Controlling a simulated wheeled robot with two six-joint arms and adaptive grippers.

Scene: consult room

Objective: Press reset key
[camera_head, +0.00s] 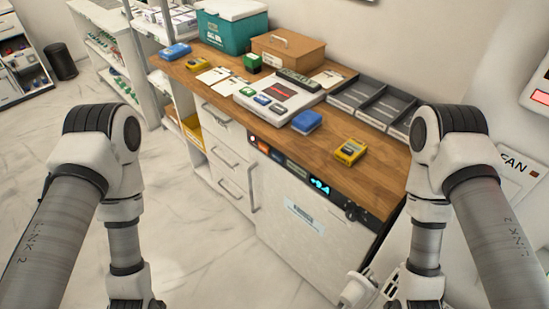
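A white desktop device (312,97) stands on the wooden counter (215,88). It has a dark display (298,79) at its back. My two arms reach down at the left and right, in front of the counter and apart from the device. Both run out of the bottom edge, and neither gripper shows.
A blue box (306,121) and a yellow device (350,151) lie right of the white device. Grey trays (372,101), a brown box (288,47) and a teal cooler (229,30) stand behind. A lit panel (300,172) runs below the counter edge.

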